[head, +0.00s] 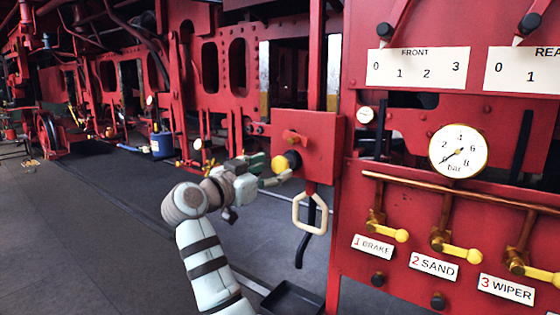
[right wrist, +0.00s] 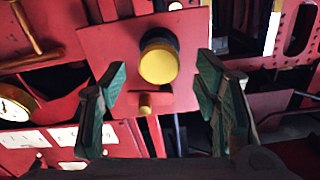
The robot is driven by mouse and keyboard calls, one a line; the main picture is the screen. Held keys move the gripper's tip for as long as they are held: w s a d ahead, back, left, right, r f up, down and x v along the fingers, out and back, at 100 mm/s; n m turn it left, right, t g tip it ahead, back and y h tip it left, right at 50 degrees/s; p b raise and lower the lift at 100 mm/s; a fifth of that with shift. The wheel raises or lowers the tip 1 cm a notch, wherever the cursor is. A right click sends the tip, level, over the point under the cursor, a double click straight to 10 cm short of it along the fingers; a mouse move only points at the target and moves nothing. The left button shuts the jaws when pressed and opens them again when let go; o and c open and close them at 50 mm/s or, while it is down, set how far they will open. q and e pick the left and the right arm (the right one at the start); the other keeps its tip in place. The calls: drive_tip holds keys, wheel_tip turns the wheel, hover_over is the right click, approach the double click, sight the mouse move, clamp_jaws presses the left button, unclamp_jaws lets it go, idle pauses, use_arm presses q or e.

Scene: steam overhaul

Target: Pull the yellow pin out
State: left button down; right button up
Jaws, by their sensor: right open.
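The yellow pin (head: 281,164) is a round yellow knob with a dark collar on the side of a red box (head: 318,140). In the right wrist view the yellow pin (right wrist: 159,63) faces the camera, ahead of the gap between my fingers. My right gripper (head: 271,171) is just left of the knob in the head view. Its green-padded fingers stand wide apart in the right wrist view (right wrist: 161,90), one on each side of the knob's line, with nothing held between them. My left gripper is not in view.
A small orange-red peg (head: 293,137) is above the pin on the same box. A cream loop handle (head: 309,213) hangs below. To the right stands a red panel with a gauge (head: 458,151) and yellow-handled levers (head: 388,232). Open floor (head: 100,210) lies left.

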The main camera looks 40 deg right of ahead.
sight(279, 166)
drive_tip(key=x, duration=0.3)
drive_tip(key=shift+s+d+r, duration=0.15)
drive_tip(key=shift+d, duration=0.1)
drive_tip(key=shift+w+d+p, duration=0.25)
drive_tip(key=shift+d+p, duration=0.05)
drive_tip(key=shift+d, duration=0.15)
drive_tip(key=shift+a, duration=0.1)
